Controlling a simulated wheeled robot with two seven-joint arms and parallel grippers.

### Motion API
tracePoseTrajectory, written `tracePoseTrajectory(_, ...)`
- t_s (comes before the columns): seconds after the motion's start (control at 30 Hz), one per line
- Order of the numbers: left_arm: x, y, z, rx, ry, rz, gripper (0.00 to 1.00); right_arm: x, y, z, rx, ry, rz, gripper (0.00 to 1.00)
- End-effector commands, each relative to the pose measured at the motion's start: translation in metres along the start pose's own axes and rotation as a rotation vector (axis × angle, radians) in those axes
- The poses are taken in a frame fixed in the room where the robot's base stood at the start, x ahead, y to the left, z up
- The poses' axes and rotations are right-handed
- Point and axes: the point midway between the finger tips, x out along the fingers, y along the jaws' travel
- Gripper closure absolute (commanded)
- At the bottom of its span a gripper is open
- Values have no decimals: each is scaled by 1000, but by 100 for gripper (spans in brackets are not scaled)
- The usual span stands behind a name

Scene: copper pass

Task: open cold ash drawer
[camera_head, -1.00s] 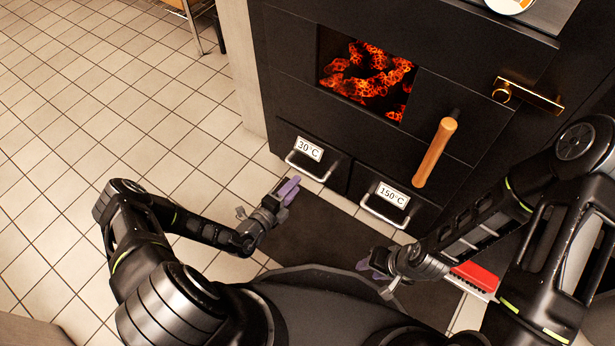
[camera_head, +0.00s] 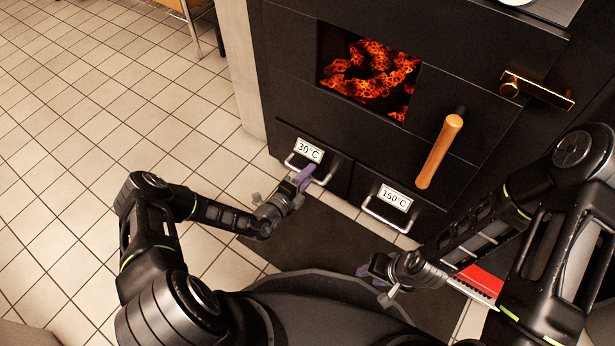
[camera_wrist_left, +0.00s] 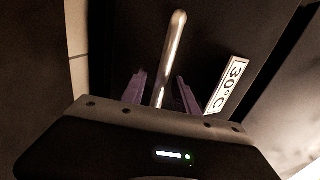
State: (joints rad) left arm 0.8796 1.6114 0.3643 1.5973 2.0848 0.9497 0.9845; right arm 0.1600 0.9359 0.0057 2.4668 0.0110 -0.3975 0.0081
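The cold ash drawer (camera_head: 334,166), labelled 30°C, is the left one of two black drawers low on the stove. It looks shut. Its metal bar handle (camera_wrist_left: 172,60) runs between the two purple fingers of my left gripper (camera_wrist_left: 160,92) in the left wrist view. The fingers are apart, with gaps beside the bar. In the head view, my left gripper (camera_head: 298,181) is at that handle and covers part of it. The 30°C label (camera_wrist_left: 228,86) is just right of the fingers. My right gripper (camera_head: 372,271) is low over the floor, away from the drawers; its finger gap is unclear.
The 150°C drawer (camera_head: 422,215) with its own bar handle is to the right. Above are the glowing firebox (camera_head: 368,75), a wooden handle (camera_head: 439,152) and a brass handle (camera_head: 538,91). A red-topped brush-like object (camera_head: 479,281) lies by my right arm. A dark mat (camera_head: 320,247) covers the floor in front.

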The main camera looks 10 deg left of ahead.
Motion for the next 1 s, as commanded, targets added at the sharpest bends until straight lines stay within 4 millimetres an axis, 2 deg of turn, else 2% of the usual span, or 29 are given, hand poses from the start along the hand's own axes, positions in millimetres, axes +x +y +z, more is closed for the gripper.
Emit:
tracePoseTrajectory(0.17, 0, 0, 0, 0, 0, 0, 65, 0, 0, 0, 0, 0, 0, 64)
tracePoseTrajectory(0.6, 0, 0, 0, 1, 0, 0, 100, 0, 0, 0, 0, 1, 0, 64)
tracePoseTrajectory(1.0, -1, 0, 0, 1, 0, 0, 100, 0, 0, 0, 0, 1, 0, 64)
